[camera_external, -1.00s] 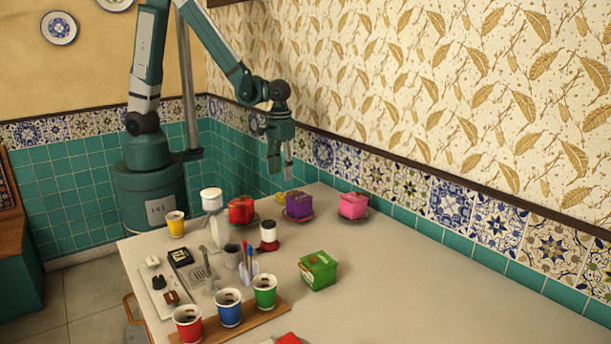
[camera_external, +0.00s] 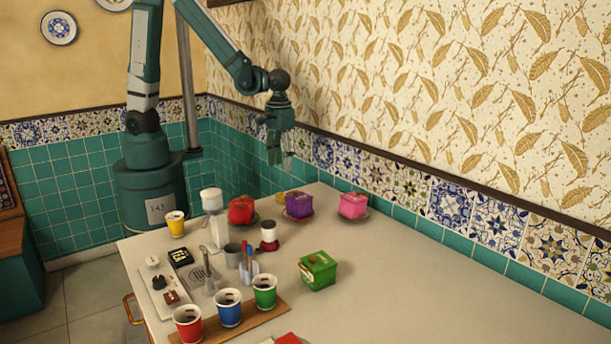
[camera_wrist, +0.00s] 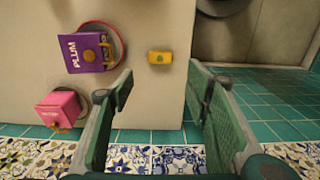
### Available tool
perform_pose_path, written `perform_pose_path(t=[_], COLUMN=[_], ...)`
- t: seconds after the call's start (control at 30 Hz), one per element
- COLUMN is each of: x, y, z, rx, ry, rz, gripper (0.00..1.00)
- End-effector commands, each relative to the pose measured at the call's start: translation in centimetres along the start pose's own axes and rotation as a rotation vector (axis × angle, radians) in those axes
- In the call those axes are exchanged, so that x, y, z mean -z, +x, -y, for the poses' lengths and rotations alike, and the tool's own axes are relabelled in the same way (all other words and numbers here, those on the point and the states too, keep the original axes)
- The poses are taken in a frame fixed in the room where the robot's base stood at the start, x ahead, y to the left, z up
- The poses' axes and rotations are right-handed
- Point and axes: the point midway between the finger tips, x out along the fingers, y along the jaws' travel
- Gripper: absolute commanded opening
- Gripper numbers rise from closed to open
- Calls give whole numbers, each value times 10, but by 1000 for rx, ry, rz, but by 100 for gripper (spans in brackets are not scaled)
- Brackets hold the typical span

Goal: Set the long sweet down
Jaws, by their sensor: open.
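A small yellow block (camera_wrist: 159,57), likely the long sweet, lies on the pale counter near its wall-side edge in the wrist view. In the outside view it shows at the back of the counter (camera_external: 282,195), partly hidden behind the purple box. My gripper (camera_wrist: 160,82) is open, with its two fingers wide apart. The block appears between and beyond the fingertips, with clear gaps on both sides. In the outside view my gripper (camera_external: 276,160) hangs above the back of the counter, apart from it. Nothing shows in its grasp.
A purple PLUM box (camera_wrist: 86,53) and a pink box (camera_wrist: 60,107) stand left of the block in the wrist view. A red box (camera_external: 241,211) stands nearby on a dish. The tiled wall (camera_external: 323,152) is close behind. The counter's right side is clear.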

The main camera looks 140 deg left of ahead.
Motion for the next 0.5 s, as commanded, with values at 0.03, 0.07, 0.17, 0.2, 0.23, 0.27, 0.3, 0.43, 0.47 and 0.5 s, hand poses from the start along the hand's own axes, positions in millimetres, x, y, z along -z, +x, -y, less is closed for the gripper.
perform_pose_path(t=[0.03, 0.07, 0.17, 0.2, 0.23, 0.27, 0.3, 0.43, 0.47, 0.5], x=[0, 0, 0, 0, 0, 0, -1, -7, -9, -13], y=[0, 0, 0, 0, 0, 0, -1, -5, -7, -10], z=[0, 0, 0, 0, 0, 0, -1, -4, -6, -7], rx=[0, 0, 0, 0, 0, 0, -1, -7, -9, -13], ry=[0, 0, 0, 0, 0, 1, 4, 25, 34, 47], rz=[0, 0, 0, 0, 0, 0, -1, -7, -9, -13], gripper=[48, 48, 48, 48, 48, 48, 48, 48, 48, 48])
